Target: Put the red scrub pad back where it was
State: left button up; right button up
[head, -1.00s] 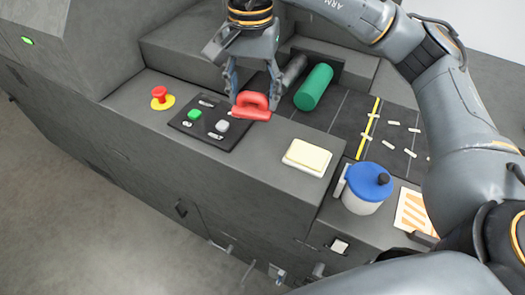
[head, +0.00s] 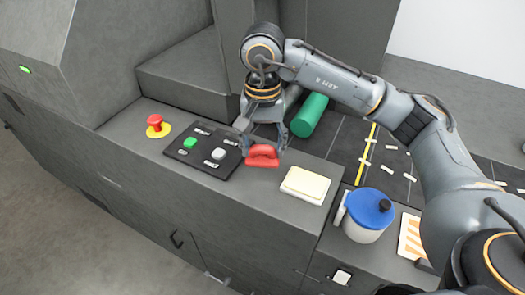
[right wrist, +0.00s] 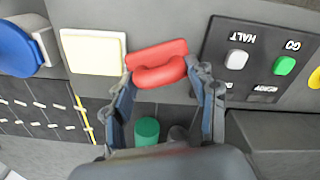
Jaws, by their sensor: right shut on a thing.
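The red scrub pad (head: 262,156) has a raised handle and is between the fingers of my right gripper (head: 264,138). The gripper points down and is shut on it. The pad is over the grey ledge (head: 235,192), between the button panel and a cream block; I cannot tell whether it touches the ledge. In the right wrist view the pad (right wrist: 158,63) spans the fingertips of the gripper (right wrist: 163,75), with the cream block to its left and the panel to its right. My left gripper is not in view.
The black panel (head: 190,165) has green and grey buttons. A red stop button (head: 156,122) sits left of it. The cream block (head: 304,186) is close on the right. A blue-lidded cup (head: 367,215) and a green cylinder (head: 309,115) are near. The ledge front is clear.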

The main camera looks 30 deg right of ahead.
aim_at(263, 157)
jog(key=shift+w+d+f+p, duration=0.15)
jog(key=shift+w+d+f, duration=0.05)
jog(key=shift+w+f, duration=0.2)
jog(key=shift+w+d+f+p, duration=0.15)
jog(key=shift+w+f, duration=0.1)
jog(key=shift+f, duration=0.25)
jog(key=f+p, duration=0.2)
jog(key=f, duration=0.1)
jog(key=shift+w+f, duration=0.1)
jog(key=shift+w, duration=0.1)
jog(key=shift+d+f, duration=0.1)
jog(key=shift+f, duration=0.1)
jog(key=shift+f, duration=0.2)
jog(key=o, duration=1)
jog(key=shift+r, duration=0.15)
